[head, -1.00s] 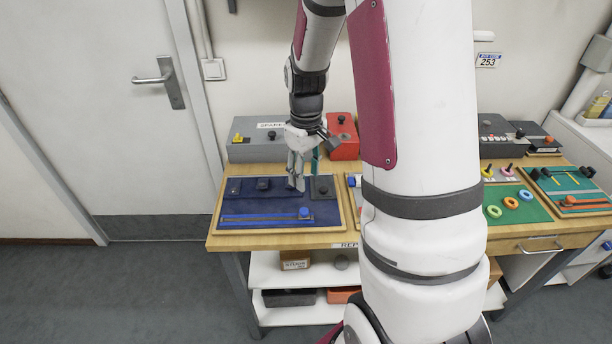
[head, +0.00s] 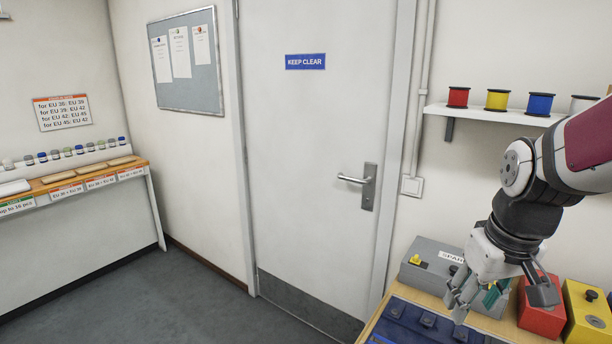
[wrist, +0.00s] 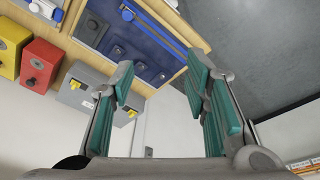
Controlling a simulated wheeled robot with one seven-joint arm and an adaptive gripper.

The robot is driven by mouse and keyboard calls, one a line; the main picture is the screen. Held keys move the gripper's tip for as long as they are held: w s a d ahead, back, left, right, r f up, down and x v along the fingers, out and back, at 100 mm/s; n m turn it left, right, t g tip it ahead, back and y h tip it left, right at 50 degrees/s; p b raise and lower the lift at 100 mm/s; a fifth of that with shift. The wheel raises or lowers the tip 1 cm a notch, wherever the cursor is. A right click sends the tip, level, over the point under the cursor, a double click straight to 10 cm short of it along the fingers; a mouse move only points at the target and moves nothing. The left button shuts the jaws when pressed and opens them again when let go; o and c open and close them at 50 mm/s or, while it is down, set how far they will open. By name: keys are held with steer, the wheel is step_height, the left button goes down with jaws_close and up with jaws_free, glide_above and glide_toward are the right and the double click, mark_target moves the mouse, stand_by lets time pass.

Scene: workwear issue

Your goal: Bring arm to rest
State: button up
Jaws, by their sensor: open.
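My gripper (head: 470,295) hangs at the lower right of the head view, above the back of the workbench, in front of a grey box. In the wrist view my gripper (wrist: 160,95) shows two teal-padded fingers spread apart with nothing between them. My arm comes in from the right edge of the head view, bent at the wrist with the gripper pointing down.
The blue tray (head: 400,330) lies below the gripper. The grey box (head: 430,268), red box (head: 541,312) and yellow box (head: 588,312) stand along the back. A shelf (head: 490,114) with spools is above. The door (head: 310,150) and floor at left are clear.

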steer(key=s+a+r+t, duration=0.1)
steer(key=s+a+r, duration=0.2)
steer(key=s, duration=0.3)
steer(key=s+a+r+m+t, duration=0.1)
steer(key=s+a+r+t, duration=0.1)
steer(key=s+a+r, duration=0.2)
steer(key=shift+s+a, duration=0.2)
steer(key=shift+s, duration=0.65)
steer(key=shift+d+r, duration=0.1)
steer(key=shift+r, duration=0.05)
